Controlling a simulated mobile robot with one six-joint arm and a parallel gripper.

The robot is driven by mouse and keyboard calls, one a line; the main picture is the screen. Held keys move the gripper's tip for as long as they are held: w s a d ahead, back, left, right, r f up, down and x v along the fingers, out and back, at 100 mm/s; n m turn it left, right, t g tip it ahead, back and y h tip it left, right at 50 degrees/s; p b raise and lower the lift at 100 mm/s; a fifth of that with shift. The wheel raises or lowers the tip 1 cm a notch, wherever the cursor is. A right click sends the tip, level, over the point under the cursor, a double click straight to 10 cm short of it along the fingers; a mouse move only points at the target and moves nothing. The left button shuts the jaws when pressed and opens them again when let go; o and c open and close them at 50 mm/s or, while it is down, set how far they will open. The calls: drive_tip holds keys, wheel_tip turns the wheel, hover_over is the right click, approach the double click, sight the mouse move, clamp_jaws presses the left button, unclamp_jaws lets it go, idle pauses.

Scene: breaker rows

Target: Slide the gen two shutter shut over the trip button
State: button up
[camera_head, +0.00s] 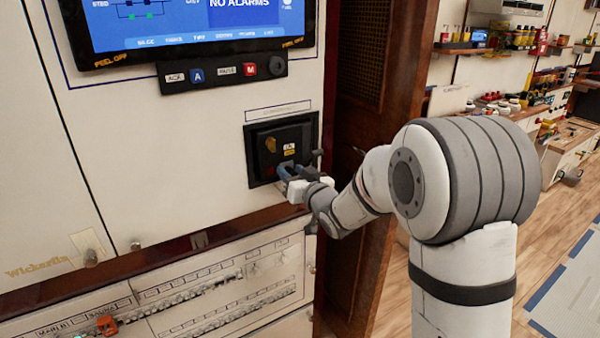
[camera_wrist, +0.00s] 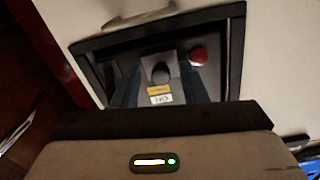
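A black recessed box (camera_head: 252,158) is set in the pale cabinet front. In the wrist view, which looks roughly upside down, its frame (camera_wrist: 236,60) surrounds a red button (camera_wrist: 198,57), uncovered. Beside the button is a grey block with a round black knob (camera_wrist: 160,73), which seems to be the shutter. Below the knob is a yellow and white label (camera_wrist: 160,95). My gripper (camera_head: 296,172) is at the box's lower right. Its fingers (camera_wrist: 160,82) are apart, one on each side of the knob; I cannot tell whether they touch it.
A screen (camera_head: 190,20) and a button strip (camera_head: 222,72) are above the box. A ledge (camera_head: 150,258) and lower breaker rows (camera_head: 220,300) are below. A dark wooden door frame (camera_head: 365,150) stands close to the right of the panel, behind my arm.

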drive_tip(key=shift+c, duration=0.5)
clamp_jaws()
